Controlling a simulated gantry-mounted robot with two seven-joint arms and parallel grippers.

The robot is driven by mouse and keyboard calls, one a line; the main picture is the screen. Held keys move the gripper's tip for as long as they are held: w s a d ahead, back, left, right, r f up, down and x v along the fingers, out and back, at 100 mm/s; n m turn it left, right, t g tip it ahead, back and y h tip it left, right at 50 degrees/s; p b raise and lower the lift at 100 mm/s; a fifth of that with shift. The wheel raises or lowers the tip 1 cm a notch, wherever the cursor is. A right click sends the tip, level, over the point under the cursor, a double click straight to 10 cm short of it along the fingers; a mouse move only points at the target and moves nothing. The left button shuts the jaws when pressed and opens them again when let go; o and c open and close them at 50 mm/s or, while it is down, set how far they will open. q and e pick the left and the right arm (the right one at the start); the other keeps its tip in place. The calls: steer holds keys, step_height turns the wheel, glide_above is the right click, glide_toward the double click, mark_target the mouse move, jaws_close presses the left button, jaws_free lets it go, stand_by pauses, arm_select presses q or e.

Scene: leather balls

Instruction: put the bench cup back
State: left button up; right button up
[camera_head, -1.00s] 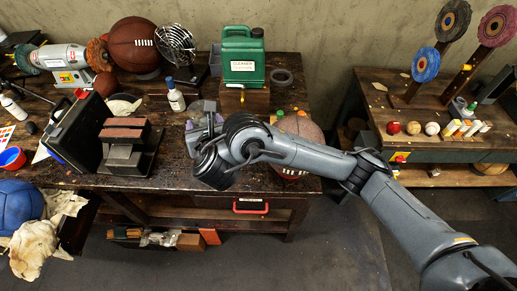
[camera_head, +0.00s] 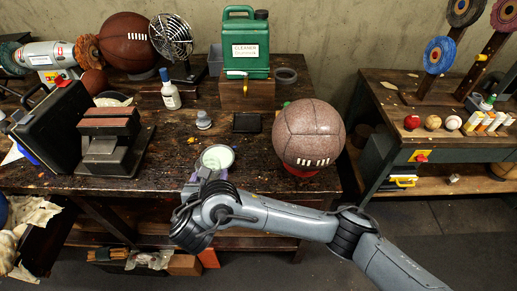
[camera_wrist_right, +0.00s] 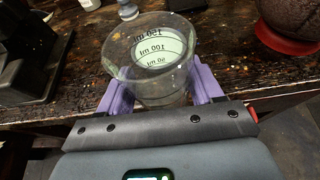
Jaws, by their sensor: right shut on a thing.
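The bench cup (camera_head: 217,158) is a clear glass beaker with pale green in it and ml marks. In the right wrist view the cup (camera_wrist_right: 150,55) sits between the purple fingers of my right gripper (camera_wrist_right: 150,98), which is shut on it. In the head view my right gripper (camera_head: 212,176) is at the bench's front edge, with the cup's open top facing up. I cannot tell how high the cup is above the bench. My left gripper is not in view.
On the workbench (camera_head: 190,140) a brown leather ball (camera_head: 309,133) on a red ring stands right of the cup. A dark vise-like block (camera_head: 110,140) stands left.

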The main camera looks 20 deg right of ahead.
steer(key=w+d+b, duration=0.4)
steer(key=w+d, duration=0.2)
steer(key=d, duration=0.6)
steer(key=b, duration=0.3)
glide_above(257, 161)
steer(key=shift+a+f+b, duration=0.2)
steer(key=shift+f+b, duration=0.25)
steer(key=shift+f, duration=0.75)
steer(key=shift+s+a+f+b, duration=0.1)
steer(key=shift+a+f+b, duration=0.1)
steer(key=shift+f+b, duration=0.2)
step_height(257, 161, down, 3)
steer(key=shift+d+f+b, duration=0.1)
steer(key=shift+f+b, duration=0.1)
steer(key=shift+b, duration=0.9)
steer(key=shift+d+f+b, duration=0.25)
steer(key=shift+d+b, duration=0.05)
steer(key=shift+b, duration=0.1)
steer(key=shift+w, duration=0.2)
steer(key=shift+r, duration=0.1)
